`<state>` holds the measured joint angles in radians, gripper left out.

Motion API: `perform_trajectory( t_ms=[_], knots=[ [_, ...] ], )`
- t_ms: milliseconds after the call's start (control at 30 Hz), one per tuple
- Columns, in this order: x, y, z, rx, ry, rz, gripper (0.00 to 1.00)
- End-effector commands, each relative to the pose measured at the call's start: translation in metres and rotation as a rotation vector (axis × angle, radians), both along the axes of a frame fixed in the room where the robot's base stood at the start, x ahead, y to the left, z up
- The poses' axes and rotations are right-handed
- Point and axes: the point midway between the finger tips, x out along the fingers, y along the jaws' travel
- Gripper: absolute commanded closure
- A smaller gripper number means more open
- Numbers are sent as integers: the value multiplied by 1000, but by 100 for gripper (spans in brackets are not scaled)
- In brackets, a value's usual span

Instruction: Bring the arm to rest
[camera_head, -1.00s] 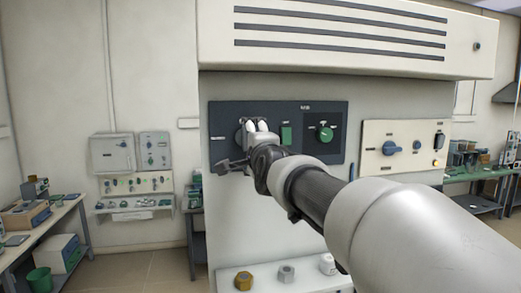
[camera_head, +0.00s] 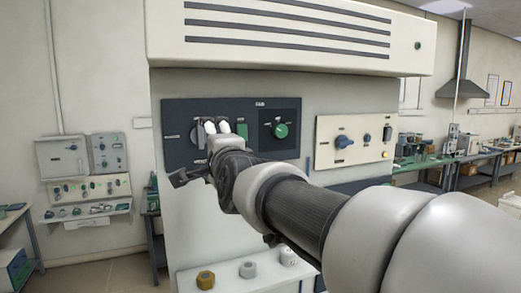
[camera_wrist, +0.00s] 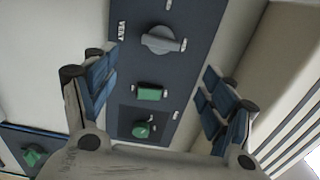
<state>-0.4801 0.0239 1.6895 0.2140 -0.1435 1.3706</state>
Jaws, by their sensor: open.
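My gripper (camera_head: 192,152) is in front of the dark control panel on the furnace, at its left part, with my arm reaching in from the lower right. In the wrist view my gripper (camera_wrist: 160,98) has its two blue-padded fingers spread wide, with nothing between them. Past the fingers lies the dark panel (camera_wrist: 190,62) with a grey rotary knob (camera_wrist: 162,39), a green rectangular switch (camera_wrist: 149,92) and a green round knob (camera_wrist: 143,129). In the head view the green knob (camera_head: 281,130) is clear, while the grey knob (camera_head: 197,131) is partly hidden by my gripper.
The furnace body (camera_head: 190,230) stands close in front. A cream panel (camera_head: 353,141) with a blue knob sits to the right. A low white shelf (camera_head: 225,277) below holds several nut-like pieces.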

Motion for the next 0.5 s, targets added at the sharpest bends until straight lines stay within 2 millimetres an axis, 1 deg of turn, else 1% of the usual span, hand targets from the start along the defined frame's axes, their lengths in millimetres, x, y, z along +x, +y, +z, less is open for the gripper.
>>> perform_trajectory(
  t_ms=[67, 167, 267, 300, 367, 400, 467, 500],
  knots=[
    [-3, -8, -8, -33, 5, -7, 23],
    [-13, -30, -36, -146, 28, -18, 23],
    [-32, -64, -79, -324, 67, -25, 23],
    [-43, -78, -99, -402, 87, -22, 23],
    [-59, -99, -128, -518, 118, -13, 23],
    [-70, -113, -147, -590, 139, -5, 23],
    [-89, -133, -175, -695, 173, 14, 23],
    [-102, -145, -194, -763, 196, 29, 23]
  ],
)
